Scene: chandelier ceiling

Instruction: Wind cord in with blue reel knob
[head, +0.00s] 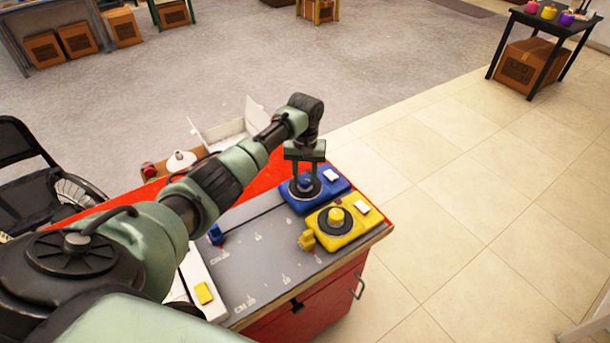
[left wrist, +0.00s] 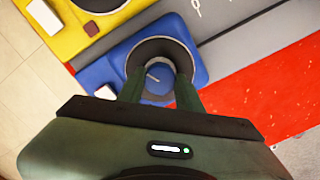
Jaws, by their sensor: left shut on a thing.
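The blue reel (head: 334,178) sits at the far end of the red cabinet top; it also shows in the left wrist view (left wrist: 98,72). Its knob (left wrist: 158,76) stands in the middle of a dark round disc. My left gripper (head: 305,177) points straight down over the reel and is shut on the blue knob, a finger on either side. A dark cord line runs from the reel along the grey board (head: 262,262) towards a small blue block (head: 216,234). My right gripper is in neither view.
A yellow reel (head: 347,235) with a yellow knob stands close beside the blue one, and a yellow block (head: 307,240) lies by it. Another yellow piece (head: 204,293) lies on a white strip at the near left.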

